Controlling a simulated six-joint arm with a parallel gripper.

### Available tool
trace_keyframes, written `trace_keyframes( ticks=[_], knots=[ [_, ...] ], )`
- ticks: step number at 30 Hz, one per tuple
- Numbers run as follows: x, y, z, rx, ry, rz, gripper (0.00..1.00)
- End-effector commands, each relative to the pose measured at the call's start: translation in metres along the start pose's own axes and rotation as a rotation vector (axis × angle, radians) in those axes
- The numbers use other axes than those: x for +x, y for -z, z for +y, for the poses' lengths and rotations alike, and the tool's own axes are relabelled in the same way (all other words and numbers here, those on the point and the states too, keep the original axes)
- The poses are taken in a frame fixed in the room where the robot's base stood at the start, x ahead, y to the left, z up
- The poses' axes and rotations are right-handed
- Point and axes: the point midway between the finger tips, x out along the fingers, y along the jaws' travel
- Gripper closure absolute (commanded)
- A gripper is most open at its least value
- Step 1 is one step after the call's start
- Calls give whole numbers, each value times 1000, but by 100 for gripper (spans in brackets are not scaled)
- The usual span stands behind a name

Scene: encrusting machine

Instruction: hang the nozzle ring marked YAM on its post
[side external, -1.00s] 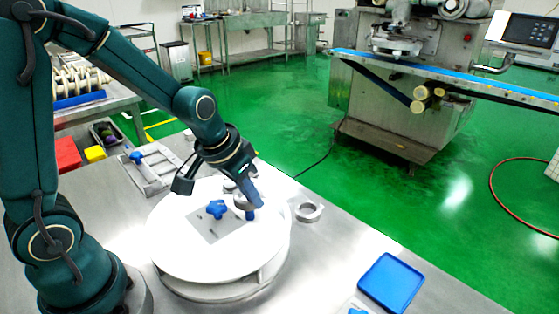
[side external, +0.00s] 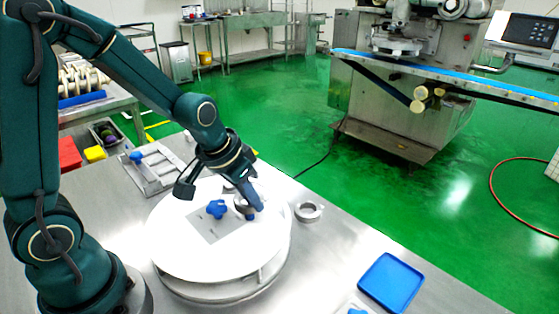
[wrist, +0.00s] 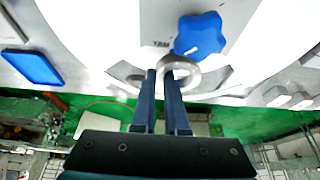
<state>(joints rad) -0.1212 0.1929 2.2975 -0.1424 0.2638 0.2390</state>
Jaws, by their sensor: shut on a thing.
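A metal nozzle ring (wrist: 182,72) is between the fingertips of my gripper (wrist: 166,74), which is shut on it. In the side view my gripper (side external: 252,203) holds the ring (side external: 241,204) low over the grey plate on the white turntable (side external: 180,245). The label YAM (wrist: 160,43) shows on the plate beside the ring in the wrist view. A blue star-shaped knob (wrist: 200,35) is close to the ring; it also shows in the side view (side external: 216,209). Whether the ring is around a post is hidden by the fingers and ring.
Another metal ring (side external: 308,211) lies on the steel table right of the turntable. A blue tray (side external: 391,283) lies at the front right.

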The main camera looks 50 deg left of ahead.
Motion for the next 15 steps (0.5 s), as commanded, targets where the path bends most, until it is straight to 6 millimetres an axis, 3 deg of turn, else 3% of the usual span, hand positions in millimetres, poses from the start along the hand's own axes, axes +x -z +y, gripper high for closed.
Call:
trace_keyframes(
  ticks=[15],
  knots=[
    [8,-3,1,0,-4,0,100]
  ],
)
